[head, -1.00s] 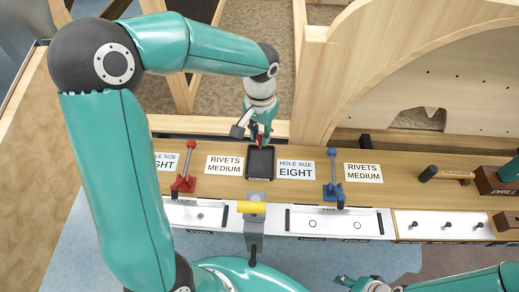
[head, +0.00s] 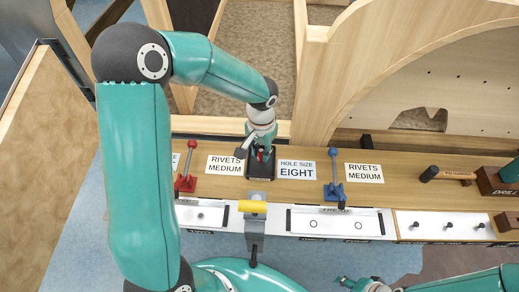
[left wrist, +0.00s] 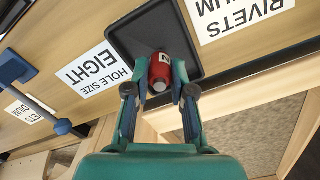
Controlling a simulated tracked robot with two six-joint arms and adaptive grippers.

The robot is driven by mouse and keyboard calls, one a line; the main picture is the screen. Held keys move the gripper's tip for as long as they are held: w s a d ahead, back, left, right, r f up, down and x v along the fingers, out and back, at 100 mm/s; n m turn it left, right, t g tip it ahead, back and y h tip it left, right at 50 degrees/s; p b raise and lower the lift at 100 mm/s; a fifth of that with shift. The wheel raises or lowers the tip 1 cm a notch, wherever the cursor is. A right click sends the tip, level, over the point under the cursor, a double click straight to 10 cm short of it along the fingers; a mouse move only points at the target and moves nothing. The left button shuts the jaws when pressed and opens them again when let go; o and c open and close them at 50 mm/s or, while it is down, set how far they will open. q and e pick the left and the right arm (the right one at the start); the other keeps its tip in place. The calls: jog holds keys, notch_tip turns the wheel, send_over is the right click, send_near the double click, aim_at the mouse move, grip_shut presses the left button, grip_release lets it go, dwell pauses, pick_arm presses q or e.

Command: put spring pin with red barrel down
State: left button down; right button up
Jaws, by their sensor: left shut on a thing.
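The spring pin with red barrel (left wrist: 161,73) is between the fingertips of my left gripper (left wrist: 160,93) in the left wrist view. The gripper is shut on it. The pin is over the black tray (left wrist: 187,33), inside its rim in that view; I cannot tell whether it touches the tray floor. In the head view my left gripper (head: 261,152) points down over the tray (head: 260,177) and hides much of it; a bit of red shows between the fingers. Part of my right gripper (head: 348,281) shows at the bottom edge; its fingers are unclear.
Red (head: 185,180) and blue (head: 336,185) lever tools stand either side of the tray, with label cards between. A yellow-handled tool (head: 252,207) stands in front. A hammer (head: 445,174) lies at right. Wooden frames (head: 315,75) rise behind the bench.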

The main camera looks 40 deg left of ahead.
aim_at(261, 152)
pick_arm(q)
jog(key=c, duration=1)
grip_release()
notch_tip(261, 152, up, 12)
jog(key=shift+r+p, duration=0.1)
jog(key=shift+p, duration=0.3)
